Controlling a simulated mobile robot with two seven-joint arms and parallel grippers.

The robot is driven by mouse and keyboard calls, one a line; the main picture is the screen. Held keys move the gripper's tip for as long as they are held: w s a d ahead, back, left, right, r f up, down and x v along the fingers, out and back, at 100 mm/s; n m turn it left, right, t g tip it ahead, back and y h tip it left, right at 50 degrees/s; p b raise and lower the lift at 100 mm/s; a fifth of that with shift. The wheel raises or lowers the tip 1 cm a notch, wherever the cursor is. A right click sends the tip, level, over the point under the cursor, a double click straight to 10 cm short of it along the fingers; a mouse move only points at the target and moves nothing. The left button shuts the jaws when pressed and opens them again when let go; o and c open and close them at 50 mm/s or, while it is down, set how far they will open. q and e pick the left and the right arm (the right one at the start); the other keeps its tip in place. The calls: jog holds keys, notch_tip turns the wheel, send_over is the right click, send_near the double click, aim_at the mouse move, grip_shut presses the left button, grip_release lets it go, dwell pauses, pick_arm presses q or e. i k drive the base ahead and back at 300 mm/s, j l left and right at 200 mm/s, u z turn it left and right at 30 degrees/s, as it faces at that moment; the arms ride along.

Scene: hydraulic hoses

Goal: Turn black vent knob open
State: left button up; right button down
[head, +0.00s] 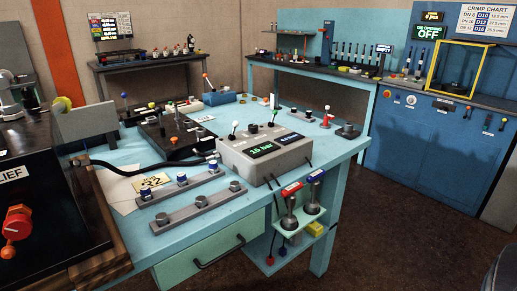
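A grey control box (265,152) stands on the light blue workbench, its green display reading about 15 bar. A small black knob (253,129) sits on its top, between a white-tipped lever (233,128) and a green-tipped lever (273,115). Another dark round knob (348,129) is on a small plate at the bench's right end. No vent label is readable, so I cannot tell which is the vent knob or how it is turned. Neither of my grippers is in view.
A black box with a red knob (17,224) fills the left foreground. Red and blue handles (291,188) stand on a shelf at the bench's front.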

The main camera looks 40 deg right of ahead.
aim_at(253, 128)
jog(key=l+u, duration=0.1)
jog(key=l, duration=0.4)
jog(key=k+l+u, duration=0.1)
jog(key=l, duration=0.4)
jog(key=l+u, duration=0.1)
jog(key=l, duration=0.4)
jog(key=k+l+u, duration=0.1)
jog(key=l, duration=0.35)
